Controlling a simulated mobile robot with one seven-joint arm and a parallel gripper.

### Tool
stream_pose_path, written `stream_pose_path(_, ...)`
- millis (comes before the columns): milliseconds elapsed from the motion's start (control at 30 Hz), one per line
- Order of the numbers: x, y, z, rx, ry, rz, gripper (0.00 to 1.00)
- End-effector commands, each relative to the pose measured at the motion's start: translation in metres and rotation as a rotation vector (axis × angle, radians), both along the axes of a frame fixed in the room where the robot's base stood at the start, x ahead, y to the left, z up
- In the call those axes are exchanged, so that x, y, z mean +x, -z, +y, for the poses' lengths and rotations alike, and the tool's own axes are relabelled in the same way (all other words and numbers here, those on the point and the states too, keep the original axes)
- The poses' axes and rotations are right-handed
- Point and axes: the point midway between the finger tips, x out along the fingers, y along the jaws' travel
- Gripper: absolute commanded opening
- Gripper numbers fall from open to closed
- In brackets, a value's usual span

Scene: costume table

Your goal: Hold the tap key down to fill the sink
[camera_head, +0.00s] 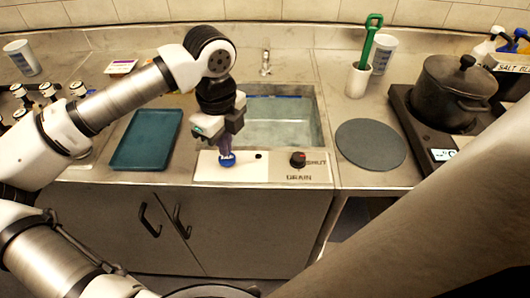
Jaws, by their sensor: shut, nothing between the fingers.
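My gripper (226,151) points down over the front ledge (257,167) of the sink. Its fingers are shut with nothing between them. A round blue key (227,160) shows directly under the fingertips. The fingertips seem to touch it, but I cannot tell whether it is pressed down. The sink basin (312,125) lies behind the ledge, partly hidden by my gripper. Its inside looks pale blue-grey, and I cannot make out the water level. A small metal tap (265,63) stands at the back edge.
A dark red knob (298,159) marked SHUT and DRAIN sits right of my gripper. A teal tray (147,139) lies left, a round grey mat (370,145) right. A dark pot (455,88) and a white holder (358,80) with a green-handled tool stand further right.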

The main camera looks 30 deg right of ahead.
Motion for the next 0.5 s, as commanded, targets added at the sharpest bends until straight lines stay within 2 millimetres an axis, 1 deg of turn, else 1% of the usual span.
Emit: stream_pose_path(500,0.000,0.013,0.000,0.000,0.000,0.000,0.00)
